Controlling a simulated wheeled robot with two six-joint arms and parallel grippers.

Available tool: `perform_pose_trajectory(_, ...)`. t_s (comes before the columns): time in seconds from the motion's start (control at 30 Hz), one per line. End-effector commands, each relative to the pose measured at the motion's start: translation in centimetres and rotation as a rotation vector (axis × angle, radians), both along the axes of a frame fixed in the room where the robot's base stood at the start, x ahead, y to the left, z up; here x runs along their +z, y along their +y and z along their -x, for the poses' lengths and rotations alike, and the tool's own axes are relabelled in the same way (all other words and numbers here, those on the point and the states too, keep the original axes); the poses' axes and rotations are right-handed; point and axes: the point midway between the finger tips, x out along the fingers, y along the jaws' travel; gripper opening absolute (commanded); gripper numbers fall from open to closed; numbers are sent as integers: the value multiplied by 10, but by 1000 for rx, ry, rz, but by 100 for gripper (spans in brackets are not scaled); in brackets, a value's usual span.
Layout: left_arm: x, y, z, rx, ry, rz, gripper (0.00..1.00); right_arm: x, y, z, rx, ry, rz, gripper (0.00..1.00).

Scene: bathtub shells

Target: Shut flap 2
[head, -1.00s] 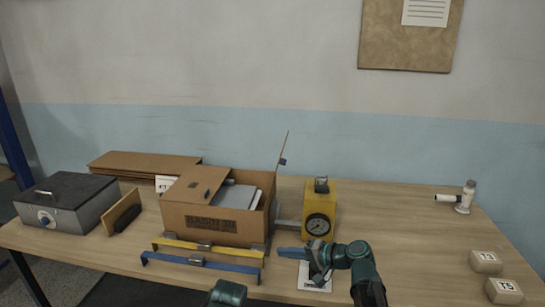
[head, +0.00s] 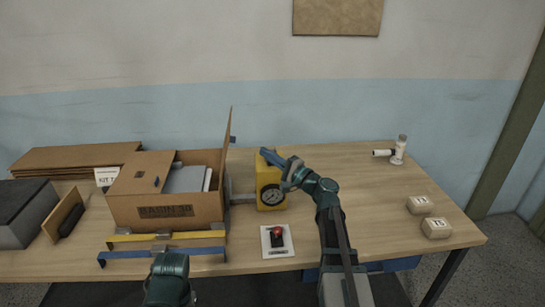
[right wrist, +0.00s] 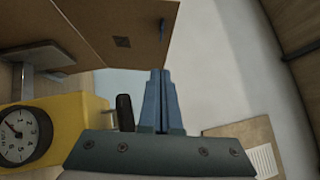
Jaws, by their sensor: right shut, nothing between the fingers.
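An open cardboard box (head: 140,208) marked BASIN 30 stands on the table. A flap (head: 140,173) lies folded over its left part. Another flap (head: 229,150) stands nearly upright on its right side, and it fills the upper left of the right wrist view (right wrist: 100,25) with a small dark patch. I cannot read a number on either flap. My right gripper (head: 266,153) is shut and empty above the yellow gauge, right of the upright flap. Its closed blue fingers (right wrist: 161,85) show apart from the flap. My left gripper is out of view; a teal part of my arm shows at the bottom.
The yellow gauge (head: 268,190) stands just right of the box. A red button (head: 276,238) on a white plate sits in front of it. Yellow (head: 190,236) and blue (head: 130,256) bars lie before the box. The table's right side is mostly clear.

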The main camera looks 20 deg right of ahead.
Motion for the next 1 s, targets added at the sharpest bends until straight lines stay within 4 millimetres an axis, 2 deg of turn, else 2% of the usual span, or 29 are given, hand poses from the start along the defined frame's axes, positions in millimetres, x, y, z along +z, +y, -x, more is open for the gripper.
perform_pose_trajectory(0.03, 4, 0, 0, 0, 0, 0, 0, 4, 5, -13, 4, 0, 0, 0)
perform_pose_trajectory(0.23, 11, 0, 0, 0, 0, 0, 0, 11, 23, -46, 3, 0, 1, 0)
perform_pose_trajectory(0.4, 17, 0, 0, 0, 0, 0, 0, 17, 46, -47, 3, 0, 1, 0)
perform_pose_trajectory(0.53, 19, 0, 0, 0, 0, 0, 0, 18, 55, -50, 2, 0, 1, 0)
perform_pose_trajectory(1.0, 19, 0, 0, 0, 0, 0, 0, 19, 59, -51, 1, 1, 2, 0)
